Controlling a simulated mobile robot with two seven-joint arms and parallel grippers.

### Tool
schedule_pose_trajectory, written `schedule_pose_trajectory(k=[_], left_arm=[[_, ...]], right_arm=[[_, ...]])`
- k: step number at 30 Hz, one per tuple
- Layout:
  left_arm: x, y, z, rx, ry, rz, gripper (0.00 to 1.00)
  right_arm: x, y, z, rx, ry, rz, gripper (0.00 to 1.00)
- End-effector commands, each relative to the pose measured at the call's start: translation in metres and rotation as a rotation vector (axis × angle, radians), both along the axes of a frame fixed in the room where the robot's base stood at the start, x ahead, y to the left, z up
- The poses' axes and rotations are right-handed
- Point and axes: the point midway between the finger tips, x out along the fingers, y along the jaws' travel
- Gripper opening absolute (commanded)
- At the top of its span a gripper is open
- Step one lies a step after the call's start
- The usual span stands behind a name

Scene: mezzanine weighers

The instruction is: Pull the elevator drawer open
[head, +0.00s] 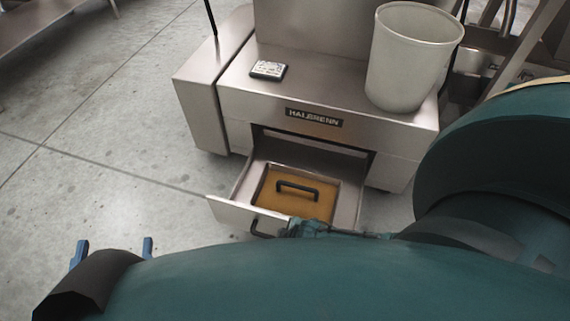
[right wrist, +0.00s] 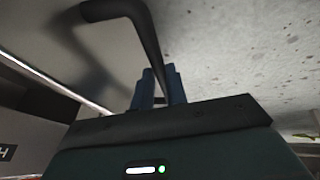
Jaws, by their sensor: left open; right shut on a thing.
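The elevator drawer (head: 235,213) stands pulled out of the steel machine's front, below the HALBRENN label (head: 314,117). Its black bar handle (head: 258,228) shows in part on the drawer front. In the right wrist view the dark handle (right wrist: 146,38) runs down between the blue fingers of my right gripper (right wrist: 160,88), which is shut on it. In the head view my own arm hides that gripper. My left gripper (head: 113,250) is open and empty at the lower left, over the floor, well away from the drawer.
An ochre panel with a black grip (head: 297,190) lies inside the drawer. A pale bin (head: 408,60) and a small keypad-like device (head: 268,70) rest on the machine's ledge.

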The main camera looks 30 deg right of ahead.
Motion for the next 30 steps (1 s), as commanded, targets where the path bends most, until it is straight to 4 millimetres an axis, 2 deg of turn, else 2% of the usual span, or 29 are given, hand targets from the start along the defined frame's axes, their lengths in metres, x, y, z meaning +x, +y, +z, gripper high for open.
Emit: schedule_pose_trajectory(k=[18,19,26,30], left_arm=[[0.0003,0.0005,0.0023,-0.002,0.01,0.004,0.75],[0.0002,0.0004,0.0022,-0.002,0.01,0.003,0.75],[-0.0006,-0.0004,0.0019,-0.004,0.012,0.003,0.75],[-0.0009,-0.0005,0.0016,-0.004,0.014,0.002,0.75]], right_arm=[[-0.0006,0.0,-0.0005,0.0,0.001,0.0,0.0],[-0.0006,0.0,-0.0005,0.0,0.001,0.0,0.16],[-0.0003,-0.0001,-0.0004,-0.001,0.001,0.0,0.35],[0.0,-0.0002,-0.0001,-0.001,0.001,0.0,0.36]])
